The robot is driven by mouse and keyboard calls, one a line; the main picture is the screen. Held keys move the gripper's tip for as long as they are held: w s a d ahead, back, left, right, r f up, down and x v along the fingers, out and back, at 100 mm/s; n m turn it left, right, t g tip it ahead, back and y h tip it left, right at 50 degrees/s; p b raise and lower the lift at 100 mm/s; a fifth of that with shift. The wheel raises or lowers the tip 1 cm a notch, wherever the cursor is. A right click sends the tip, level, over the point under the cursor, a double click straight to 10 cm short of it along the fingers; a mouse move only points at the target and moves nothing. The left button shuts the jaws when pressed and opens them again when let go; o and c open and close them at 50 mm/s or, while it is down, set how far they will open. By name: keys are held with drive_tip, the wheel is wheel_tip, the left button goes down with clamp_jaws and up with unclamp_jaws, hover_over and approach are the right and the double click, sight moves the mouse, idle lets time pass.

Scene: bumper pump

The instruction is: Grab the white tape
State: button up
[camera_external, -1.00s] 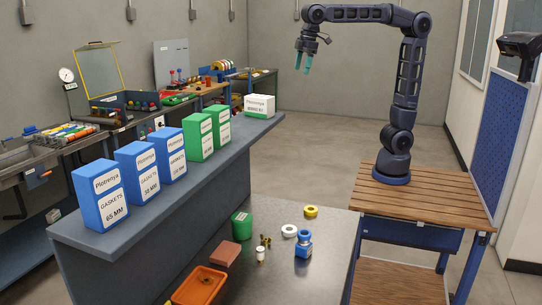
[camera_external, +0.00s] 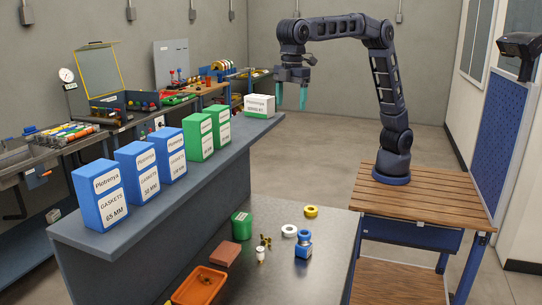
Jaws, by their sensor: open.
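The white tape (camera_external: 289,231) is a small white ring lying flat on the dark worktop, between a yellow ring and a blue jar. My gripper (camera_external: 291,106) has two teal fingers that point down with a gap between them. It is open and empty. It hangs in the air well above and behind the white tape in the picture, just right of the white box on the shelf. Nothing hides the white tape.
Near the tape are the yellow tape (camera_external: 310,211), a blue jar (camera_external: 303,244), a green container (camera_external: 241,224), a small white bottle (camera_external: 261,254), a brown block (camera_external: 226,254) and an orange tray (camera_external: 199,288). A raised grey shelf (camera_external: 130,226) bears several boxes.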

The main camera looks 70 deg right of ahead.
drive_tip(key=s+a+f, duration=0.1)
drive_tip(key=s+a, duration=0.1)
drive_tip(key=a, duration=0.1)
hover_over(290, 231)
wheel_tip(290, 231, down, 39)
drive_tip(key=shift+d+f, duration=0.1)
drive_tip(key=shift+d, duration=0.05)
drive_tip(key=shift+a+f, duration=0.15)
drive_tip(key=shift+f, duration=1.15)
drive_tip(key=shift+a+f, duration=0.1)
drive_tip(key=shift+f, duration=1.15)
drive_tip(key=c, duration=1)
drive_tip(key=shift+c, duration=0.2)
drive_tip(key=shift+r, duration=0.15)
